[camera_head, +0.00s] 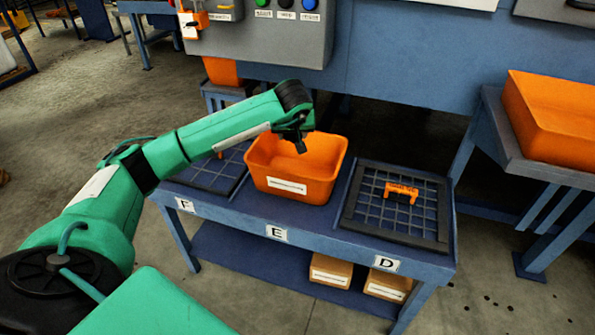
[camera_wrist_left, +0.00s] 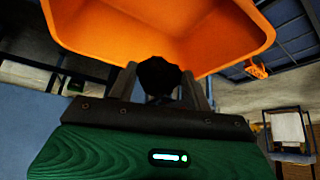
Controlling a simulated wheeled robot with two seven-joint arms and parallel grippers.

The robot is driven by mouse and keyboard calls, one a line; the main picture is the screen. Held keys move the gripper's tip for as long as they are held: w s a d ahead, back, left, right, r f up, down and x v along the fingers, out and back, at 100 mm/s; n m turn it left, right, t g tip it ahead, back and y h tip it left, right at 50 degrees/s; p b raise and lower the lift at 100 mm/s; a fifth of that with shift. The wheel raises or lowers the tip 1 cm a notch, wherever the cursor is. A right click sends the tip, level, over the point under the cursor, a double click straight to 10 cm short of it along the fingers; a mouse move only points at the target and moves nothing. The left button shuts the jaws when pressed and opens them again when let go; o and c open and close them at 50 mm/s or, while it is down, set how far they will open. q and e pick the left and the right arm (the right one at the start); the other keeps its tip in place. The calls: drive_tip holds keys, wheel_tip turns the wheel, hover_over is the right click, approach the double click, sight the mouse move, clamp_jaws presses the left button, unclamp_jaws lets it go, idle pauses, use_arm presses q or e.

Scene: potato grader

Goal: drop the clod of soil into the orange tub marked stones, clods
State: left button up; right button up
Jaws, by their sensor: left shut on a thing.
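The orange tub (camera_head: 318,156) stands in the middle of the blue bench, above the letter E. It has a white label on its front whose words are too small to read. My left gripper (camera_head: 300,147) is over the tub, pointing down. In the left wrist view my left gripper (camera_wrist_left: 168,88) is shut on a dark clod of soil (camera_wrist_left: 158,74). The clod is in front of the orange tub (camera_wrist_left: 150,30), whose inner wall shows behind it. In the head view the clod is hard to make out against the gripper. My right gripper is not in view.
A black grid (camera_head: 362,222) with an orange object (camera_head: 402,191) on it lies right of the tub. Another dark grid (camera_head: 205,178) lies to the left, partly behind my arm. A second orange tub (camera_head: 550,120) is at the right. Cartons (camera_head: 330,271) stand on the lower shelf.

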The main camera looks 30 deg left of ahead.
use_arm(q)
drive_tip(key=o, duration=1.1)
drive_tip(key=shift+c, duration=0.2)
drive_tip(key=v, duration=1.3)
drive_tip(key=shift+s+r+p, duration=0.15)
drive_tip(key=shift+r+p, duration=0.25)
drive_tip(key=shift+p, duration=0.05)
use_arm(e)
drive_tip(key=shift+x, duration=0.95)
